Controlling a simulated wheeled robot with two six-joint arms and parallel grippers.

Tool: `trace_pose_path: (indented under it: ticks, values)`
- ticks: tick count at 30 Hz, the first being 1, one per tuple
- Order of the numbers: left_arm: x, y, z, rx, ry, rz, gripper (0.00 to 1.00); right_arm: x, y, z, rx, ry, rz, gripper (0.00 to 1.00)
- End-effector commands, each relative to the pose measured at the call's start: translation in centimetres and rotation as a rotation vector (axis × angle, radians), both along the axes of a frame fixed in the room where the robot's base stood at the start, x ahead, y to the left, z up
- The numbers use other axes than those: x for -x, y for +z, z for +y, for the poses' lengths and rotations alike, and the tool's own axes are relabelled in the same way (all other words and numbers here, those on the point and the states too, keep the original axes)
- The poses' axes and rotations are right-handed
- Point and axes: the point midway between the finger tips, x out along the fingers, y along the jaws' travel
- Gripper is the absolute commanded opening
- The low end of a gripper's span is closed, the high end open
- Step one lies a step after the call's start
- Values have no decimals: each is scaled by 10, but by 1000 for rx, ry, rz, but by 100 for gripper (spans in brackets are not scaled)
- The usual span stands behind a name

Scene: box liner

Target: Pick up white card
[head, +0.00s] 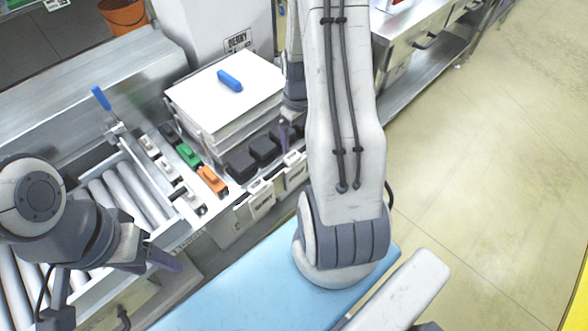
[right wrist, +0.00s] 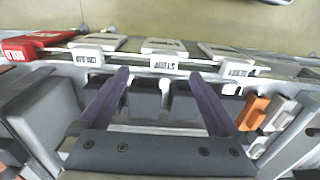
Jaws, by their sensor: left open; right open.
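Several white labelled cards stand in a row along the front edge of the workstation; two show in the head view, a left one (head: 261,198) and a right one (head: 294,170). In the right wrist view, a middle white card (right wrist: 164,48) lies just beyond my right gripper (right wrist: 160,76), with white cards on its left (right wrist: 97,42) and right (right wrist: 234,55). The right gripper's purple fingers are apart with no card between them. In the head view this gripper (head: 285,135) is partly hidden by its arm. My left gripper (head: 163,259) is open and empty over the roller area.
A white stack (head: 245,96) with a blue-handled item (head: 229,80) on top stands behind the cards. Dark bins (head: 262,148) and an orange block (head: 212,181) lie close by. A red card (right wrist: 25,46) is at the row's left end in the right wrist view.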

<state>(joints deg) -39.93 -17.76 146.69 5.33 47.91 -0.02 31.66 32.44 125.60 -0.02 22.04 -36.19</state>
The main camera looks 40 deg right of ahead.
Motion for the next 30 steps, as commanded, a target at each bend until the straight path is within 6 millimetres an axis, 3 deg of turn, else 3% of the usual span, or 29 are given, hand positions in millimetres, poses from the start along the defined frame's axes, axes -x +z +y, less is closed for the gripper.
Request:
trace_pose_path:
  ticks: [18, 27, 30]
  values:
    - [0, -1, 0, 0, 0, 0, 60, -6, -73, 10, -1, -1, 1, 98]
    - [0, -1, 0, 0, 0, 0, 60, -7, -77, 9, 1, -1, -2, 98]
    - [0, -1, 0, 0, 0, 0, 60, -7, -77, 9, 1, -1, -2, 59]
